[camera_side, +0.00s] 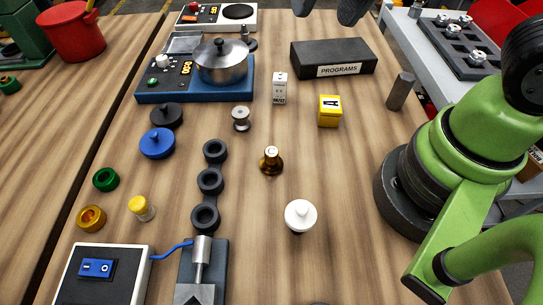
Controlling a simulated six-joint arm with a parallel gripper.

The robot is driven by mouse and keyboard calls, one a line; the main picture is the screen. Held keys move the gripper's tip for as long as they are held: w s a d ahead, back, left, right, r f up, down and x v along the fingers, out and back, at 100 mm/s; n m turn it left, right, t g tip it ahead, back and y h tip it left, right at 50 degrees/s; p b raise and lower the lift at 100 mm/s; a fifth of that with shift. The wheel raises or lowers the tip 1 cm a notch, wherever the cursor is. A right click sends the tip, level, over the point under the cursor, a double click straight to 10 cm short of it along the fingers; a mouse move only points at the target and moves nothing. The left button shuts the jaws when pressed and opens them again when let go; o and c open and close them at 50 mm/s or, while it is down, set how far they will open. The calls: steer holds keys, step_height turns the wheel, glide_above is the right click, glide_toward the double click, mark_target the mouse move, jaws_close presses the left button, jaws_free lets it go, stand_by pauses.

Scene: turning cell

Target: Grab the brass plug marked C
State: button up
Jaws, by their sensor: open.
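The brass plug marked C (271,161) stands upright on the wooden table near the middle, its lettered pale top facing up. It stands free, just right of a row of three dark rings. My gripper (328,8) shows only as two dark fingertips at the top edge, spread apart with nothing between them. It is well away from the plug, above and beyond the black PROGRAMS box; the rest of it is out of the picture.
Near the plug are the dark ring row (210,181), a white knobbed piece (300,215), a metal spool (241,119) and a yellow block (329,111). The PROGRAMS box (333,57) and a pot (221,64) stand farther back. Table right of the plug is clear.

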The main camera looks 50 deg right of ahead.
steer(key=w+a+f+m+g+h, duration=0.1)
steer(key=a+f, duration=0.1)
steer(key=f, duration=0.2)
steer(key=w+a+f+g, duration=0.1)
steer(key=a+f, duration=0.2)
steer(key=f, duration=0.2)
steer(key=m+g, duration=0.1)
glide_toward(271, 151)
steer(key=shift+h, duration=0.3)
step_height(271, 151, down, 5)
steer(key=shift+d+f, duration=0.1)
steer(key=shift+w+a+f, duration=0.1)
steer(key=shift+a+f, duration=0.1)
steer(key=shift+f, duration=1.3)
steer(key=shift+w+a+f, duration=0.1)
steer(key=shift+a+f, duration=0.05)
steer(key=shift+f, duration=1.4)
jaws_close()
steer(key=shift+r, duration=0.1)
